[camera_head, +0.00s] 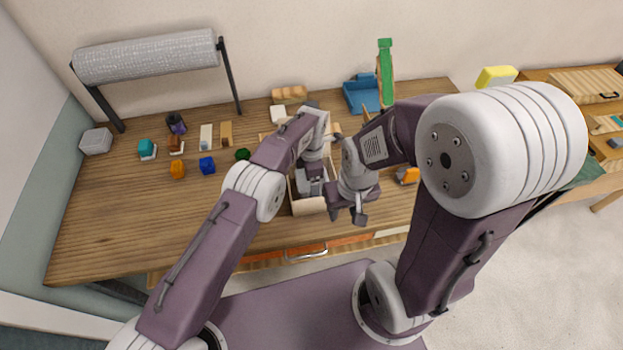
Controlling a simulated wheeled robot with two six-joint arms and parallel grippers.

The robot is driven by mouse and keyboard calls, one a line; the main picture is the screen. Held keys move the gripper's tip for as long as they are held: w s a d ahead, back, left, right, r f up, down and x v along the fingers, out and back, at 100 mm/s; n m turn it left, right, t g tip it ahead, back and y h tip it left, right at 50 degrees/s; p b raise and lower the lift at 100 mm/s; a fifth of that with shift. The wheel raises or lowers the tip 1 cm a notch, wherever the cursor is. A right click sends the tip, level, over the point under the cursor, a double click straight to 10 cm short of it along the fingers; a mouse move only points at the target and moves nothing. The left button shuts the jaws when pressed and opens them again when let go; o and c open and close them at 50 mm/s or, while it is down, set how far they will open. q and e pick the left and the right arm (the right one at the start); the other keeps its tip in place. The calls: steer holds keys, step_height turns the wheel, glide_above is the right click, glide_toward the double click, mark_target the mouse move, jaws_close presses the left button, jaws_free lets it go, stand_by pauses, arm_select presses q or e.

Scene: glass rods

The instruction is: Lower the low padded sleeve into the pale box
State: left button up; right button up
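The pale box (308,207) stands on the wooden table near its front edge, and my arms cover much of it. My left gripper (311,187) points down at the box's opening; its fingertips are too small and covered to show whether they are open or shut. My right gripper (347,216) is just right of the box's front corner, with its two fingers apart and nothing visible between them. I cannot make out the low padded sleeve; it may be hidden behind my arms or inside the box.
A grey textured roll (147,57) hangs on a dark stand at the back left. A blue tray (361,96) stands at the back. The table's front left is clear.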

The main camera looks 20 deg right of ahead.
arm_select(q)
steer(key=shift+f+b, duration=2.2)
steer(key=shift+f, duration=0.3)
stand_by(0.8)
steer(key=o, duration=1.1)
step_height(320, 180, up, 9)
steer(key=shift+r, duration=0.1)
